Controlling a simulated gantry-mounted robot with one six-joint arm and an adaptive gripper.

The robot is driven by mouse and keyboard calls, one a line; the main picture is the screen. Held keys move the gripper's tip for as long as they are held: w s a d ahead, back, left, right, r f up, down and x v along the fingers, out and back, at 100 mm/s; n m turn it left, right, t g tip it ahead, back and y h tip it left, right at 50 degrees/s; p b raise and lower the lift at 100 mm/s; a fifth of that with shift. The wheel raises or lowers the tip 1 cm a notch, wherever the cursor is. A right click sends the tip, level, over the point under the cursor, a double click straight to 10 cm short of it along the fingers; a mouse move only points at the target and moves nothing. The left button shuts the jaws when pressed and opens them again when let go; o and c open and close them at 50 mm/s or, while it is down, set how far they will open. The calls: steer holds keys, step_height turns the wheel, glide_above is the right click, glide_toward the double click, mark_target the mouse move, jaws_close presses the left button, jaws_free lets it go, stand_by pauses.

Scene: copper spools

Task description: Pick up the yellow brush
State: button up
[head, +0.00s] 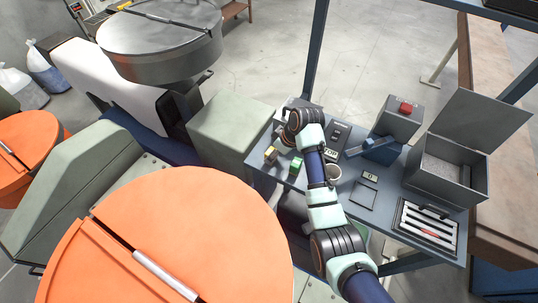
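The yellow object appears apart from the visible wrist.
A red-button box (398,117), an open grey box (450,165) and a slotted tray (427,226) fill the right side. Large orange spools (190,230) stand left.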

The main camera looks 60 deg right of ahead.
mark_target(271, 151)
steer(key=x, duration=0.4)
steer(key=shift+w+f, duration=0.1)
steer(key=shift+w, duration=0.1)
steer(key=c, duration=1.2)
steer(key=shift+c, duration=0.2)
step_height(271, 151, up, 20)
steer(key=b, duration=0.2)
